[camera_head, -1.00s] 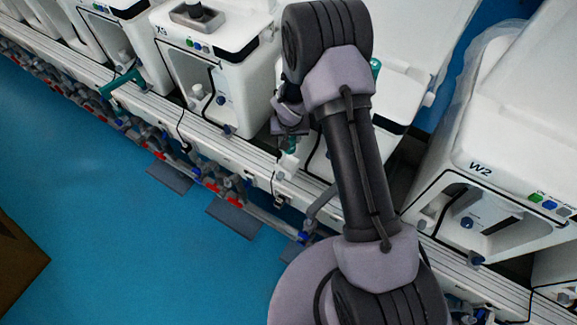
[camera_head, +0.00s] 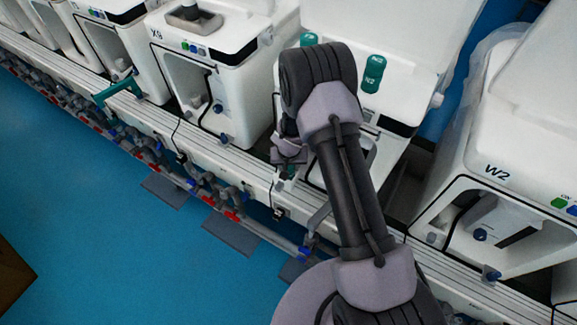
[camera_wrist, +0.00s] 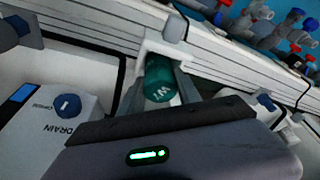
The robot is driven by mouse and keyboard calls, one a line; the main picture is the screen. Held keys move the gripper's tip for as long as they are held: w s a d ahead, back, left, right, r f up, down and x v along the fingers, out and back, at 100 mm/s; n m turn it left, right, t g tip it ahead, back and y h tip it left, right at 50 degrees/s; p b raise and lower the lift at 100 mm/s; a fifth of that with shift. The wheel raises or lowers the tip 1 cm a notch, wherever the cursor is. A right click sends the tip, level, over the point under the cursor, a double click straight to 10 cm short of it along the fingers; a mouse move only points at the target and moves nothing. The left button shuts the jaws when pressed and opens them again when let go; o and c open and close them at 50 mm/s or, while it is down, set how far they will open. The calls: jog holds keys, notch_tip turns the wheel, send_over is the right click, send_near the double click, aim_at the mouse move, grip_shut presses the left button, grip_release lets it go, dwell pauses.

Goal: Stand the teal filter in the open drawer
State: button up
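The teal filter (camera_wrist: 160,80), with a white W mark on its end, shows in the wrist view between the two grey fingers of my gripper (camera_wrist: 160,88). The fingers flank it closely and appear shut on it. It is in front of the white open drawer (camera_wrist: 167,47), whose walls show around its far end; whether it touches the drawer floor is hidden. In the head view my gripper (camera_head: 289,160) is at the front of the middle white machine, and the filter and drawer are mostly hidden there by my gripper and arm.
Two other teal filters, one left (camera_head: 309,40) and one right (camera_head: 373,73), are on top of the middle machine. A teal handle (camera_head: 118,88) juts from a machine at the left. The W2 machine (camera_head: 500,180) stands at the right. A rail with hoses and valves (camera_head: 205,185) runs along the front.

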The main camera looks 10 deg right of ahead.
jog(key=o, duration=0.3)
jog(key=shift+o, duration=0.2)
jog(key=shift+r, duration=0.2)
jog(key=s+d+r+m+t+p, duration=0.15)
jog(key=s+r, duration=0.25)
jog(key=r, duration=1.2)
jog(key=s+r+g+p, duration=0.1)
jog(key=s+r+p, duration=0.2)
jog(key=r, duration=1.3)
jog(key=s+a+r+t+y, duration=0.1)
jog(key=s+a+r, duration=0.1)
jog(key=s+r, duration=0.5)
jog(key=s+a+r+t+y, duration=0.1)
jog(key=s+a+r, duration=0.2)
jog(key=s+r, duration=0.4)
jog(key=s, duration=0.8)
jog(key=shift+s+a+m+y, duration=0.2)
jog(key=shift+a+m+y, duration=0.05)
jog(key=shift+m+y, duration=0.1)
